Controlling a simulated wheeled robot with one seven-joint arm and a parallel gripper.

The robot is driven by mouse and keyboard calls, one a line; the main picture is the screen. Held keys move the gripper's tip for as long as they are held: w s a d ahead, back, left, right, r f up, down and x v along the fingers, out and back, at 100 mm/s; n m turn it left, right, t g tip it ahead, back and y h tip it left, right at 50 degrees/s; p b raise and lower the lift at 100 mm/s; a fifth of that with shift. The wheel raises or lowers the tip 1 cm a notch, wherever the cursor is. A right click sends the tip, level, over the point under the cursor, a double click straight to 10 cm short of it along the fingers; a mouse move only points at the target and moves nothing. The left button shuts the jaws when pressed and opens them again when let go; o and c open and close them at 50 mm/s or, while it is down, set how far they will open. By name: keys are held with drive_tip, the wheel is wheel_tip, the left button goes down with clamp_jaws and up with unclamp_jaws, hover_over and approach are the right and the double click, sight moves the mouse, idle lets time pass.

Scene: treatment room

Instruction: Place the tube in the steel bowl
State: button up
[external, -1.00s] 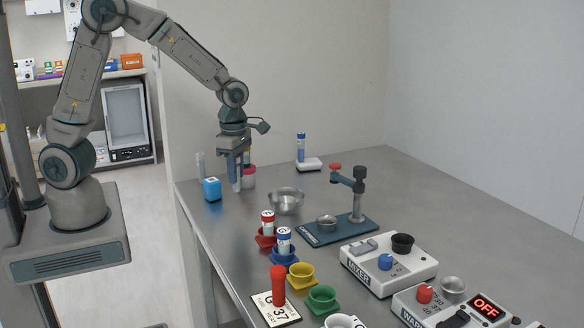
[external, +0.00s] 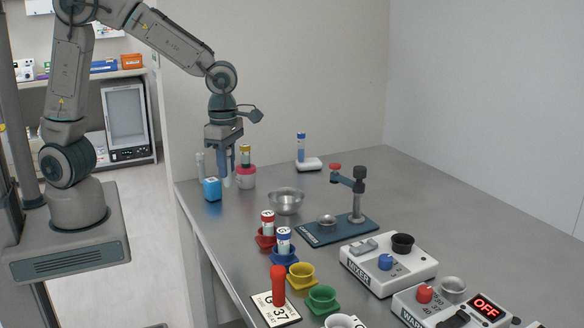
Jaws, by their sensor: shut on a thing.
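My gripper (external: 226,178) points down above the far left part of the table. It is shut on a slim, pale tube, mostly hidden between the fingers; only a little of its lower end shows. The steel bowl (external: 286,203) stands on the table, to the right of and nearer than my gripper. It looks empty, and the held tube is apart from it. Another tube with a yellow cap (external: 245,150) stands in a pink holder (external: 246,180) just right of my gripper.
Red-capped (external: 267,219) and blue-capped (external: 284,236) tubes stand in holders in front of the bowl. A dark blue stand (external: 345,231) and a mixer (external: 385,268) lie to the right. The back right table is clear.

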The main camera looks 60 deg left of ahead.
drive_tip(key=w+a+r+p, duration=0.1)
drive_tip(key=w+r+p, duration=0.2)
drive_tip(key=w+p, duration=1.1)
drive_tip(key=shift+w+a+f+b, duration=0.1)
drive_tip(key=shift+w+f+b, duration=0.3)
drive_tip(key=shift+f+b, duration=1.35)
drive_tip(key=shift+w+a+f+b, duration=0.1)
drive_tip(key=shift+w+f+b, duration=0.35)
drive_tip(key=shift+f+b, duration=1.3)
drive_tip(key=shift+w+f+b, duration=0.4)
drive_tip(key=shift+f+b, duration=0.8)
drive_tip(key=shift+f, duration=1.05)
drive_tip(key=o, duration=1)
drive_tip(key=shift+o, duration=0.2)
